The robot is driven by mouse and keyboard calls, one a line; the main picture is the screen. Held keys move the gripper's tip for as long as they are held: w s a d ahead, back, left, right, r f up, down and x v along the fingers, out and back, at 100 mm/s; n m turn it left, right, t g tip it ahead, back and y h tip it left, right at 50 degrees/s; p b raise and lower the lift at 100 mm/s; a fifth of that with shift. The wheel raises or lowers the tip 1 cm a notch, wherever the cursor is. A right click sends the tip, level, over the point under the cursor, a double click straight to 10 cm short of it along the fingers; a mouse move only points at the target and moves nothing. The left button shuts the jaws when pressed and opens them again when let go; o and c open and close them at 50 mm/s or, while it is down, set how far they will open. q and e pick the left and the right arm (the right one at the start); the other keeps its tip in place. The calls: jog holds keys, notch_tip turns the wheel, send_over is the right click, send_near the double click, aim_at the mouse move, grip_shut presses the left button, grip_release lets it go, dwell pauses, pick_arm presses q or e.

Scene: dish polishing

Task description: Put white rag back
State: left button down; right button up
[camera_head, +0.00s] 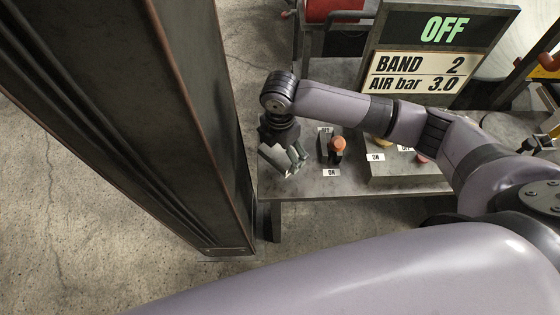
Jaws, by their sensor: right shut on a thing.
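My right gripper (286,160) is at the left end of the dark metal table (330,188), with its arm coming in from the right. It points down and is shut on a small pale grey-white thing (273,160), which looks like the white rag, though it is too small to be sure. The gripper is just left of a small control box with an orange-red button (338,144). I cannot tell whether the held thing touches the table. No other rag shows. My left gripper is not in view.
A thick dark pillar (130,110) stands close to the left of my right gripper. A sign reading OFF, BAND 2, AIR bar 3.0 (435,55) stands behind my arm. A grey control box (410,172) with buttons sits further right. Bare concrete floor (340,235) lies in front of the table.

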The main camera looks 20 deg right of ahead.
aim_at(280, 150)
notch_tip(280, 150, down, 4)
jog(key=shift+f, duration=0.1)
notch_tip(280, 150, down, 2)
jog(key=shift+f+p, duration=0.2)
jog(key=shift+p, duration=0.15)
jog(key=shift+f, duration=0.25)
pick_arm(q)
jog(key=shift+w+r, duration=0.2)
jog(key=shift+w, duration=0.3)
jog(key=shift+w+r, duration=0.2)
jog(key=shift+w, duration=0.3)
pick_arm(e)
jog(key=shift+f, duration=0.15)
jog(key=o, duration=0.9)
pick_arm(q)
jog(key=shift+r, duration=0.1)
pick_arm(e)
jog(key=shift+o, duration=0.2)
pick_arm(q)
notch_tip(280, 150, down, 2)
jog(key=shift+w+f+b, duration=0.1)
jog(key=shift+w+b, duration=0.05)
jog(key=shift+b, duration=0.9)
pick_arm(e)
notch_tip(280, 150, up, 12)
jog(key=shift+r, duration=0.15)
